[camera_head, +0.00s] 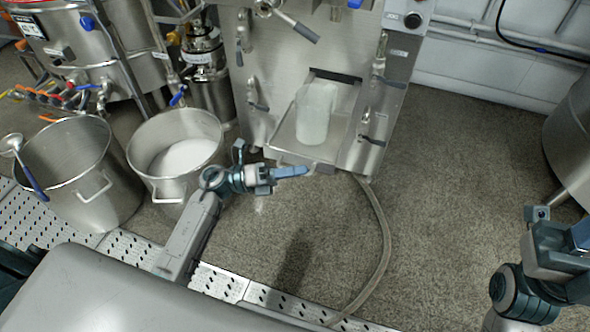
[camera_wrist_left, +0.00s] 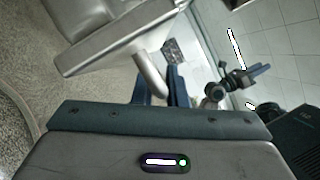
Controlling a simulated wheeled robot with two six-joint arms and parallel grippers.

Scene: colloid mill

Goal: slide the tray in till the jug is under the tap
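The metal tray (camera_head: 283,139) sticks out of the front of the steel mill, below a dark slot. A whitish translucent jug (camera_head: 313,115) stands upright on it. My left gripper (camera_head: 290,171) is at the tray's front edge, at its handle. In the left wrist view the bar handle (camera_wrist_left: 150,73) runs between the blue fingers of the left gripper (camera_wrist_left: 158,88), which look closed on it. I cannot make out the tap for certain. My right gripper (camera_head: 575,240) is at the right edge, away from the tray; its fingers do not show clearly.
A steel pot with white contents (camera_head: 147,161) and a larger pot with a ladle (camera_head: 107,185) stand left of the mill. A hose (camera_head: 383,235) curves over the floor below the tray. A steel vessel (camera_head: 570,140) stands far right. The floor between is clear.

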